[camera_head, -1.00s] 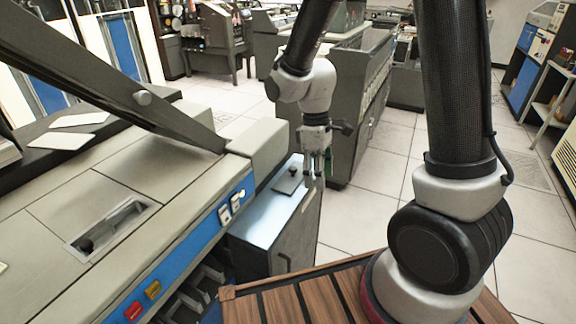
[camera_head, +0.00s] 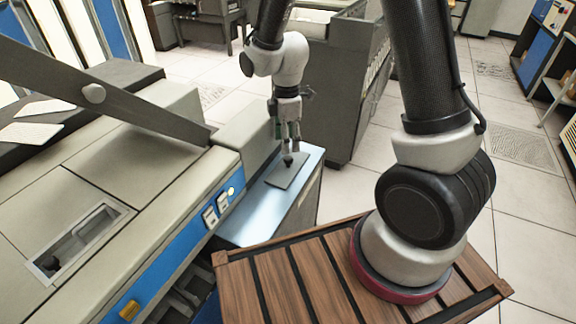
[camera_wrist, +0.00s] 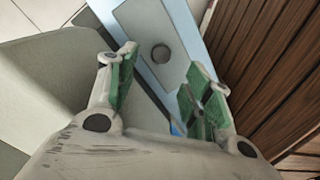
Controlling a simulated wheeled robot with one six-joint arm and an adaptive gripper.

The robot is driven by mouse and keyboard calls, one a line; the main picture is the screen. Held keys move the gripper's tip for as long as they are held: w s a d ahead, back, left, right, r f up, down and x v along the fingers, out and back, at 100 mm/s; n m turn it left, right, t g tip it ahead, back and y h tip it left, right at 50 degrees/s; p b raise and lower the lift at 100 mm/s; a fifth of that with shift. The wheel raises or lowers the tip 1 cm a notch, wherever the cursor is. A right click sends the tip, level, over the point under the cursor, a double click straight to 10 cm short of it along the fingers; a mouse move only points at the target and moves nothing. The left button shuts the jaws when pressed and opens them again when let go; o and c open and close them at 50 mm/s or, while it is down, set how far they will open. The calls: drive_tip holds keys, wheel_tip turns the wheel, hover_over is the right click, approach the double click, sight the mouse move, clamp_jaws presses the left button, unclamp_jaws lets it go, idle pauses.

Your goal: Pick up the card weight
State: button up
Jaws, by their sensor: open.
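The card weight (camera_head: 282,176) is a flat grey plate with a small dark knob, lying on a light blue-grey metal top (camera_head: 256,221) beside the machine. My gripper (camera_head: 288,152) is above it, pointing down, with its fingertips close to the knob. In the wrist view the weight (camera_wrist: 178,22) shows as a grey plate with a round knob, seen beyond the open green-padded fingers (camera_wrist: 158,88). The knob appears between the fingers' directions but farther out. Whether a finger touches it cannot be told.
The cream and blue machine (camera_head: 120,190) stands on the left, with a raised block (camera_head: 250,135) close beside my gripper. A dark cabinet (camera_head: 335,125) is behind. My slatted wooden deck is in front. Tiled floor (camera_head: 370,185) is open on the right.

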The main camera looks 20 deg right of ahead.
sight(288, 158)
drive_tip(key=shift+f+n, duration=0.3)
drive_tip(key=shift+f, duration=0.05)
drive_tip(key=f, duration=0.7)
drive_tip(key=shift+d, duration=0.2)
clamp_jaws()
